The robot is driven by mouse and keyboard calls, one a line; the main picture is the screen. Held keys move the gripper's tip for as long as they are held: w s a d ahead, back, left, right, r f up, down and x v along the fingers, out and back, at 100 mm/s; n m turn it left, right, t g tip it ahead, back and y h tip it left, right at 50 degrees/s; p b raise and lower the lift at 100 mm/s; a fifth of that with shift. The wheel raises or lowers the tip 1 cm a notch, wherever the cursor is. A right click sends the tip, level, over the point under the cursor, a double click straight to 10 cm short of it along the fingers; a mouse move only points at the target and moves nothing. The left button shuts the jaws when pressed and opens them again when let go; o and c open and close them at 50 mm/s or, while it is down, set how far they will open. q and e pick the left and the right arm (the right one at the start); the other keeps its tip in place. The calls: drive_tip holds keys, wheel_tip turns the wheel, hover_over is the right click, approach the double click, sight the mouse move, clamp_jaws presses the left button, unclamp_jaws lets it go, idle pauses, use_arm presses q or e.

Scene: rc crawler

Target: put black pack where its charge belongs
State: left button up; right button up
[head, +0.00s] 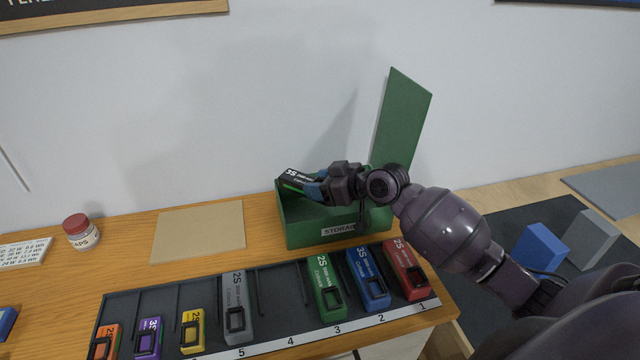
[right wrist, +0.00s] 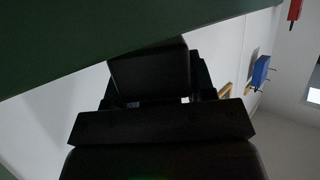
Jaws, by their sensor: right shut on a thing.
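The black pack (head: 294,180) is marked 3S and has a green strip on its side. My right gripper (head: 318,188) is shut on it and holds it above the left part of the green storage box (head: 290,234). I cannot tell whether the pack touches the box rim. The box's lid (head: 402,115) stands open on its right. In the right wrist view a dark block shape (right wrist: 150,75) fills the middle, too dark to read, with a green surface (right wrist: 80,45) across the top. My left gripper is not in view.
A dark rack (head: 290,300) at the table's front holds several coloured packs, with an empty slot around number 4. A tan mat (head: 198,231) and a red-capped jar (head: 80,231) are at left. Blue (head: 540,248) and grey (head: 591,238) blocks stand at right.

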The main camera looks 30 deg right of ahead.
drive_tip(key=shift+r, duration=0.1)
drive_tip(key=shift+f, duration=0.35)
drive_tip(key=shift+f+b, duration=0.25)
drive_tip(key=shift+b, duration=0.05)
drive_tip(key=o, duration=1.1)
drive_tip(key=shift+r, duration=0.2)
drive_tip(key=v, duration=1.2)
drive_tip(key=shift+r, duration=0.35)
drive_tip(key=shift+s+a, duration=0.1)
